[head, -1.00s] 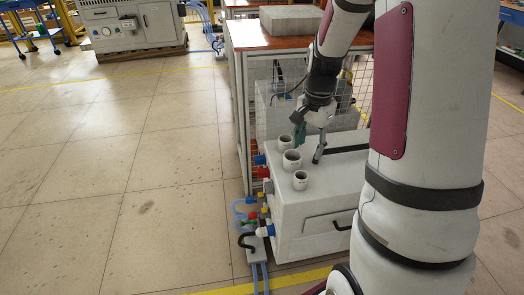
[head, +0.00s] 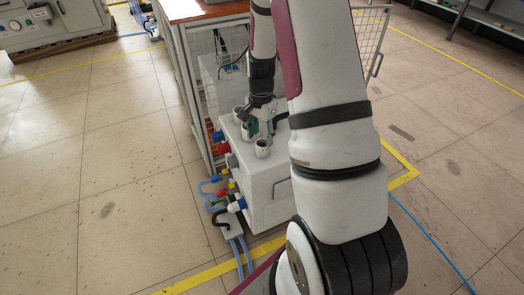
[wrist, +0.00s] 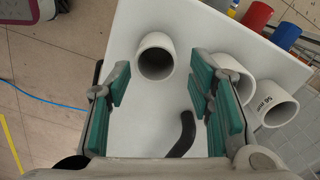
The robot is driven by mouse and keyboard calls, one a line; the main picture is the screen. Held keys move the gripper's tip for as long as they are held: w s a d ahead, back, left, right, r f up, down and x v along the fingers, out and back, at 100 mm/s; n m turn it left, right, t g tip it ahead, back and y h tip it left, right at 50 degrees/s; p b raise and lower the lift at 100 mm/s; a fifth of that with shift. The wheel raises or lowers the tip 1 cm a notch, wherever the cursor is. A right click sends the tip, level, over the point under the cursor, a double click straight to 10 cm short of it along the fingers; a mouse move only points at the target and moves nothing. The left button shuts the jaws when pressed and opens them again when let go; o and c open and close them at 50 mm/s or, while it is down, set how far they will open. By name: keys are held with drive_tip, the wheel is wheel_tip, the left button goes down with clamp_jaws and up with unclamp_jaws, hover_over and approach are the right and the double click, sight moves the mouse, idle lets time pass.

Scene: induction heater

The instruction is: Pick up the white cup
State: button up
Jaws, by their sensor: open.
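Three white cups stand on the top of a white heater box. In the wrist view one cup (wrist: 155,58) is just ahead of the fingertips, in line with the gap between them. The other two, a middle cup (wrist: 228,84) and one with dark printing (wrist: 274,104), are to the right, outside the right finger.
The heater box (head: 268,189) carries red and blue connectors (head: 218,136) on its left side. A dark curved handle (wrist: 182,135) shows below the pads. A wire-mesh frame (head: 371,45) stands behind my arm. Open floor lies left.

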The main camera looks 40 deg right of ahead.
sight(261, 144)
wheel_tip(261, 144, down, 5)
drive_tip(key=shift+w+f+b, duration=0.1)
drive_tip(key=shift+w+b, duration=0.05)
drive_tip(key=shift+b, duration=1.05)
drive_tip(key=shift+c, duration=0.6)
drive_tip(key=c, duration=0.9)
